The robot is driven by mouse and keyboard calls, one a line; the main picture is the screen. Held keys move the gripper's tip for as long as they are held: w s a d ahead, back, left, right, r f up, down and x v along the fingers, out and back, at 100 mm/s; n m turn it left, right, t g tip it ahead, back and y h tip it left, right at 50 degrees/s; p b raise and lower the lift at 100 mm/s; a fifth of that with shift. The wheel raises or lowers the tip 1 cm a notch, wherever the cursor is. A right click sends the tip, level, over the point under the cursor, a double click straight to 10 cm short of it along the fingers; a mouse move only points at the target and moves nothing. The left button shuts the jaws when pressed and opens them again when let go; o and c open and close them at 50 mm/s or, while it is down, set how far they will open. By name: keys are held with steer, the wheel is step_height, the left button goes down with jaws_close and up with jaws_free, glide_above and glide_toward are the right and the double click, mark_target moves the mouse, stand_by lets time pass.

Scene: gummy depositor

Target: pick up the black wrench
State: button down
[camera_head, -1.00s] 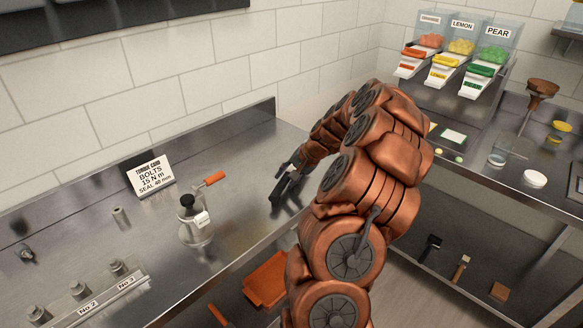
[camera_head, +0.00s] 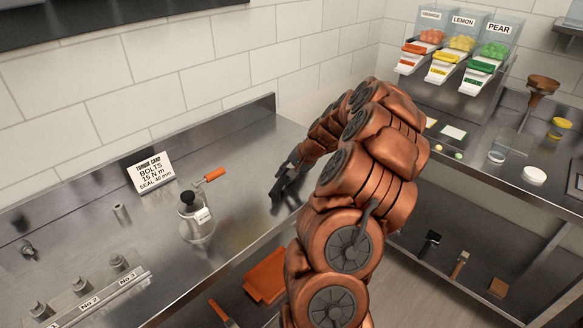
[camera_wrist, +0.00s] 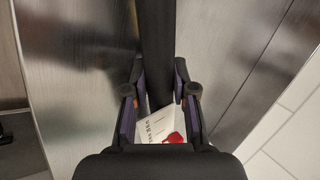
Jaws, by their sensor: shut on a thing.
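The wrench runs away from the gripper between the fingers. Its near end is hidden by the gripper body. A white printed card or tag with a red patch (camera_wrist: 158,127) shows between the fingers; I cannot tell what it is fixed to.
A torque card (camera_head: 151,172), a clear vessel with a black knob (camera_head: 195,217) and an orange-handled tool (camera_head: 214,174) stand left of my gripper. Metal fittings sit at the counter's front left. The right counter (camera_head: 470,160) has candy dispensers (camera_head: 462,46) behind it.

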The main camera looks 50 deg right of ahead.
steer(key=shift+r, duration=0.15)
steer(key=shift+r+b, duration=0.85)
steer(key=shift+r, duration=0.55)
steer(key=shift+s+a+r, duration=0.1)
steer(key=shift+a+r, duration=0.05)
steer(key=shift+r, duration=0.1)
steer(key=s+a+r+b, duration=0.1)
steer(key=s+a+b, duration=0.3)
steer(key=s+a, duration=0.5)
steer(key=s, duration=0.3)
steer(key=shift+s+a+r+b, duration=0.15)
steer(key=shift+a+r+b, duration=0.05)
steer(key=shift+a+b, duration=0.15)
steer(key=c, duration=1.5)
jaws_free()
jaws_close()
